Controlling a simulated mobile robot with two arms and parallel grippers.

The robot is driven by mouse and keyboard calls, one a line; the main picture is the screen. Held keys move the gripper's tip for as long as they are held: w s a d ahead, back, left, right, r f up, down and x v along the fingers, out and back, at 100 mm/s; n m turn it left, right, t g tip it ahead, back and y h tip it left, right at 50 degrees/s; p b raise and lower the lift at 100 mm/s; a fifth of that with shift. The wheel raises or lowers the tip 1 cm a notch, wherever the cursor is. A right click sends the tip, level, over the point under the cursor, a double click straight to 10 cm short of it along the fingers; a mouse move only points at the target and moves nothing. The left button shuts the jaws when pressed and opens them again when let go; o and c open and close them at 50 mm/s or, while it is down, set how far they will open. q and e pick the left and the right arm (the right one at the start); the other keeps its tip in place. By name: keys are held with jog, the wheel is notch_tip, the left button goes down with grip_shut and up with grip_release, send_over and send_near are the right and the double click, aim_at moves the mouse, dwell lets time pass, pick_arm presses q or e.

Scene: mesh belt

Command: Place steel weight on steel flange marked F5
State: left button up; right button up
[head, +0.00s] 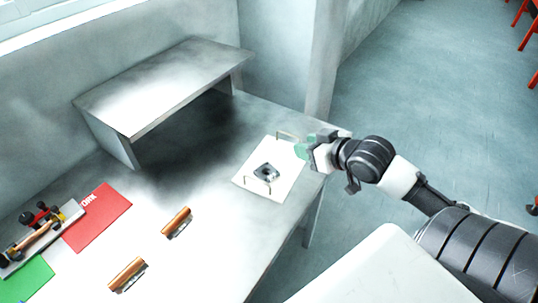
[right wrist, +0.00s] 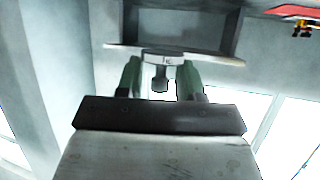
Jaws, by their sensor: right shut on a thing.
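My right gripper (head: 306,148) is at the far right corner of the white sheet, by the table's right edge. In the right wrist view its two green fingers (right wrist: 160,80) are shut on a small grey piece with a dark knob, which I take to be the steel weight (right wrist: 160,62); a mark on it is too small to read. In the head view the gripper hides most of this piece. A dark grey, ring-like piece, likely the steel flange (head: 267,174), lies on the white sheet, left of and nearer than the gripper. Its marking cannot be read. My left gripper is out of view.
A raised metal shelf (head: 160,85) stands at the back left. Two brown-handled pieces (head: 176,222) (head: 127,274), a red mat (head: 98,218), a green mat (head: 25,282) and a tool tray (head: 62,228) lie left.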

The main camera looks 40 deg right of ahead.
jog(key=w+a+f, duration=0.1)
jog(key=w+f, duration=0.1)
jog(key=w, duration=0.1)
jog(key=w+a+f, duration=0.2)
jog(key=w, duration=0.1)
jog(key=w+a+f+p, duration=0.1)
jog(key=w+a+f, duration=0.1)
jog(key=w, duration=0.1)
jog(key=shift+w, duration=0.15)
jog(key=shift+w+a+f, duration=0.1)
jog(key=shift+w+f, duration=0.1)
jog(key=shift+w, duration=0.05)
jog(key=shift+w+a+f, duration=0.1)
jog(key=shift+f, duration=0.15)
notch_tip(320, 180, down, 3)
jog(key=shift+f, duration=0.2)
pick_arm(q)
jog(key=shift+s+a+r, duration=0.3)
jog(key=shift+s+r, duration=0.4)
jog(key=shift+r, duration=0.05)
pick_arm(e)
jog(key=shift+f, duration=0.15)
